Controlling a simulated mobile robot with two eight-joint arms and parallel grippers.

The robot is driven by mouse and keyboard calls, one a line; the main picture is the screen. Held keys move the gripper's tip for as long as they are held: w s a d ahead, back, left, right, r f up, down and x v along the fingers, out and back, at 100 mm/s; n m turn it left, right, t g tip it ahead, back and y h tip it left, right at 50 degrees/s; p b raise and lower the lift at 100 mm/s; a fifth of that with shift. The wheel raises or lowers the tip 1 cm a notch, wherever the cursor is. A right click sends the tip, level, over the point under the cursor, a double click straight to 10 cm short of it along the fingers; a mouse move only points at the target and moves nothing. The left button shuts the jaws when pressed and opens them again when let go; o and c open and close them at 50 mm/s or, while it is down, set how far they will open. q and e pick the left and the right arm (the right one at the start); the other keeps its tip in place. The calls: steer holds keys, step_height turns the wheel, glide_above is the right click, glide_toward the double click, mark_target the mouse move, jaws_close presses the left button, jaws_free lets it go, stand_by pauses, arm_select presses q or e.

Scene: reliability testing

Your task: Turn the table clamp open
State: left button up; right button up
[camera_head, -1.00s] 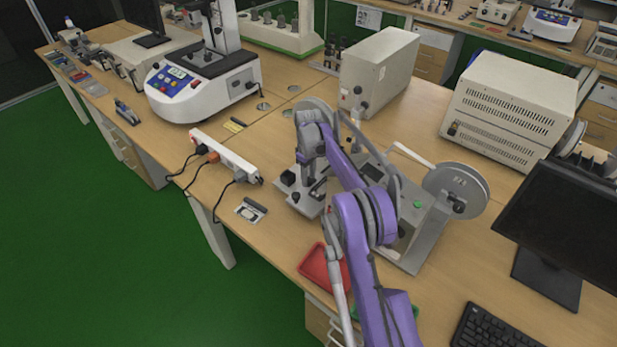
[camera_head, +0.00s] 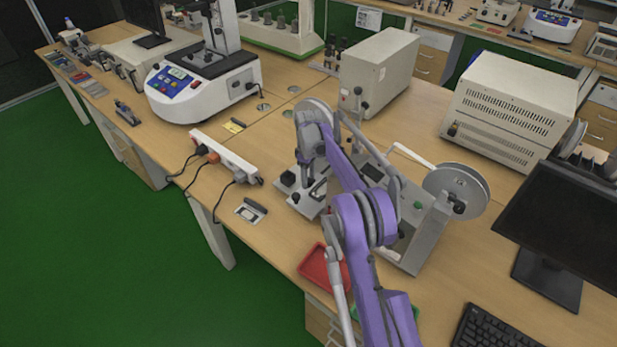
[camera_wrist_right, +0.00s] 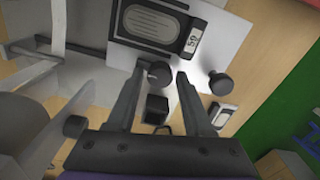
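A grey bench device (camera_head: 420,235) with a large round disc stands on the wooden table. At its left end is a metal plate (camera_head: 306,203) carrying dark knobs and a black block, apparently the clamp part. My purple right arm crosses over the device and hides much of it. My right gripper (camera_wrist_right: 162,70) is open over the plate, its fingers pointing down onto it. A dark round knob (camera_wrist_right: 158,73) shows between the fingertips with a gap beside it; contact is not clear. A black block (camera_wrist_right: 156,108) lies between the fingers nearer the wrist. My left gripper is not in view.
A white power strip (camera_head: 226,158) with cables lies left of the device. A red tray (camera_head: 318,268) is near the front edge. A beige box (camera_head: 380,70) stands behind. A monitor (camera_head: 560,222) and keyboard (camera_head: 492,330) stand at the right.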

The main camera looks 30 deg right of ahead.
steer(key=shift+o, duration=0.9)
step_height(320, 180, up, 11)
steer(key=shift+p, duration=0.35)
